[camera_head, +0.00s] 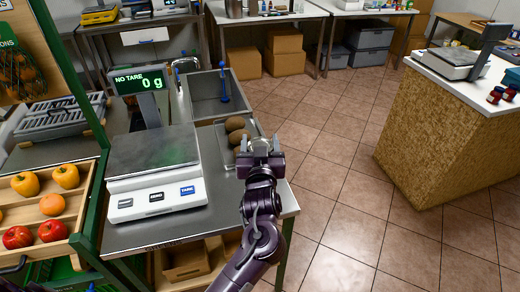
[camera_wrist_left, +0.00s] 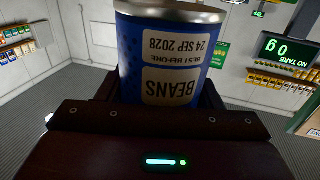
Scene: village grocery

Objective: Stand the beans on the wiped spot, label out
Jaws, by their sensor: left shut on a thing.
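My left gripper (camera_head: 261,150) is shut on the can of beans over the right end of the steel table. In the left wrist view the can of beans (camera_wrist_left: 165,52) is blue with a silver rim and stands between the fingers (camera_wrist_left: 160,95). Its cream label faces that camera, with "BEANS" and "BEST BEFORE 24 SEP 2028" upside down in the picture. In the head view only a little grey metal of the can shows at the fingertips. I cannot make out a wiped spot. My right gripper is not in view.
A scale (camera_head: 152,165) reading 0 g stands on the steel table (camera_head: 180,230). Brown round produce (camera_head: 236,130) lies in a clear tray beside my gripper, with a sink (camera_head: 215,95) behind. A fruit shelf (camera_head: 80,215) is at left. A counter (camera_head: 450,130) stands right, across clear floor.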

